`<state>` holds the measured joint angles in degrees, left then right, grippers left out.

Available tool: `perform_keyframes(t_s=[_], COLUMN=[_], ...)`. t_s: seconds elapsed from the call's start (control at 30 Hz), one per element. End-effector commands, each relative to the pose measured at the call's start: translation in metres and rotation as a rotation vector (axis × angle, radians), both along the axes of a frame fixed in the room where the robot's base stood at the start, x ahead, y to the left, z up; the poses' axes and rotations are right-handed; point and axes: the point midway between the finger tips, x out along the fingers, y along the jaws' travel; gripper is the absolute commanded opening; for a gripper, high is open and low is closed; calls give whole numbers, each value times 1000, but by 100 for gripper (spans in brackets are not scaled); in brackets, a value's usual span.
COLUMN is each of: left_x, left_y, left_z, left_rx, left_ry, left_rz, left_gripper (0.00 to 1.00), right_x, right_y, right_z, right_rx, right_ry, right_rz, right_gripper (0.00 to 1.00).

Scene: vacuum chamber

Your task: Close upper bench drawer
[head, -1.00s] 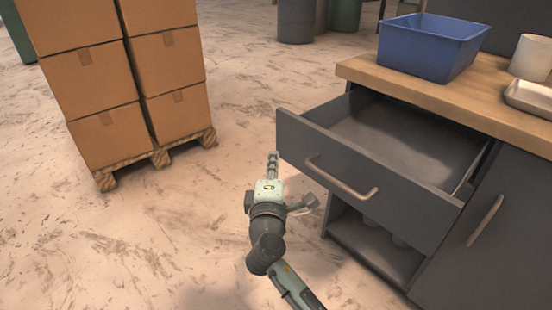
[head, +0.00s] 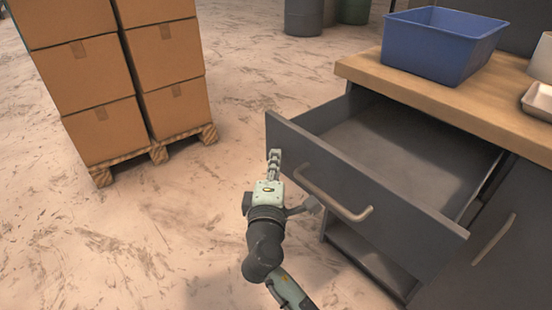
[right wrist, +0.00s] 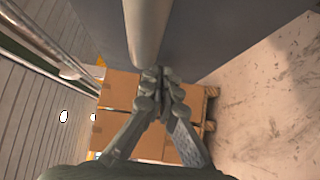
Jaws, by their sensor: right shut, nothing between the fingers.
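The upper bench drawer (head: 352,196) is pulled well out of the bench and looks empty inside. Its front carries a pale bar handle (head: 331,194). My right gripper (head: 274,158) is shut and empty, near the left end of the drawer front. In the right wrist view the shut fingers (right wrist: 164,78) are just below the end of the handle (right wrist: 147,30), with the dark drawer front (right wrist: 205,35) behind. I cannot tell whether they touch the drawer. My left gripper is not in view.
The bench (head: 400,83) has a wooden top with a blue bin (head: 437,47) and a white tray (head: 540,101) on it. A cupboard handle (head: 494,240) is at lower right. Boxes (head: 105,130) stand on a pallet (head: 160,153) at left. Open floor lies between.

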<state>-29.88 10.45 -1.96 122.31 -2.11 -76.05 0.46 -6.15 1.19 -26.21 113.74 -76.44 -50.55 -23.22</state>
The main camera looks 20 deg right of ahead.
Motion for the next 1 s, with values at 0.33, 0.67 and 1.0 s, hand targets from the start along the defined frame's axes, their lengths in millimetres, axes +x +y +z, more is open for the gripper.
perform_keyframes(t_s=[0.33,0.67,1.0], left_x=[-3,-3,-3], left_y=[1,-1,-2], left_z=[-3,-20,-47], left_rx=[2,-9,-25], left_ry=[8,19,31], left_rz=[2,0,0], left_gripper=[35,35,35], right_x=[0,17,60], right_y=[-1,-44,-147], right_z=[0,3,3], right_rx=[0,-5,-6], right_ry=[0,-2,-2], right_rz=[0,-5,-6], right_gripper=[0,0,0])
